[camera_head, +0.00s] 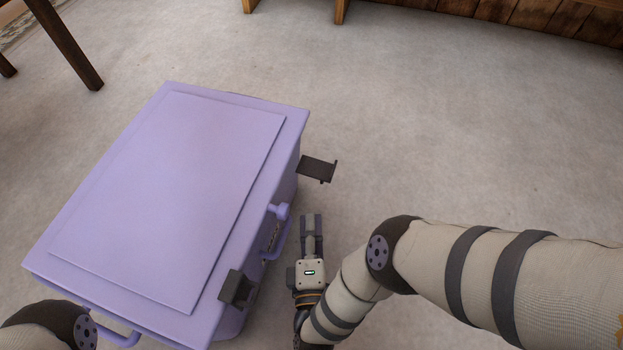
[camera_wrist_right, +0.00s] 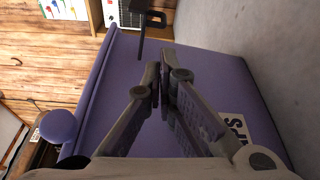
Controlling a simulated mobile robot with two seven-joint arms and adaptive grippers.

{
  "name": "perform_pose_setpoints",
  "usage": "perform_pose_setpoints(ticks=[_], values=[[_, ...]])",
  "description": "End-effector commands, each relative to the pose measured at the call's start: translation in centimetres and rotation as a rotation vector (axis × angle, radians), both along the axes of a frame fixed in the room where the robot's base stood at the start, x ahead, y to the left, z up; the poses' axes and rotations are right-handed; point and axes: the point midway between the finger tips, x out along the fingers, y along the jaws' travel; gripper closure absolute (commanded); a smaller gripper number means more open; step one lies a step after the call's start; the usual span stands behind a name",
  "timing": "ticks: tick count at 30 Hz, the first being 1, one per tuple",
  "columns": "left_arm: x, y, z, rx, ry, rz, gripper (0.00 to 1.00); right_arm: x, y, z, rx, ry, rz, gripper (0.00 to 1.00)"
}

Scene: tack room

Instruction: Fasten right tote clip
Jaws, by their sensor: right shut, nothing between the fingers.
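A purple tote (camera_head: 165,200) stands on the floor with its lid down. A dark clip (camera_head: 317,168) at the far end of its right-hand side sticks straight out, away from the wall. It also shows as a dark bar beyond my fingertips in the right wrist view (camera_wrist_right: 141,35). A second dark clip (camera_head: 236,288) sits at the near end, close against the lid edge. My right gripper (camera_head: 311,220) is shut and empty beside the tote, short of the far clip and apart from it; its fingers also show in the wrist view (camera_wrist_right: 160,75). My left gripper is out of view.
A purple knob (camera_head: 279,211) and a handle project from the tote's side between the clips, close to my right gripper. Dark wooden legs (camera_head: 70,45) stand at the upper left. The grey floor (camera_head: 430,150) right of the tote is clear.

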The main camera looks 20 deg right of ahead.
Motion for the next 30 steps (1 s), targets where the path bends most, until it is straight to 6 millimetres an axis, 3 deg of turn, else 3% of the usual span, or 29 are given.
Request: perform_pose_setpoints(ticks=[7, 21, 30], values=[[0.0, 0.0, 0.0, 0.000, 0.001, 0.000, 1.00, 0.5, -0.2, 0.1, 0.002, -0.001, 0.001, 1.00], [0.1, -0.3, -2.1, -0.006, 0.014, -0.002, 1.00, 8.4, -2.8, -0.5, 0.003, 0.002, 0.002, 1.00], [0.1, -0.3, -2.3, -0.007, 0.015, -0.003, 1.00, 9.5, -3.2, -0.3, 0.004, 0.001, 0.004, 1.00]])
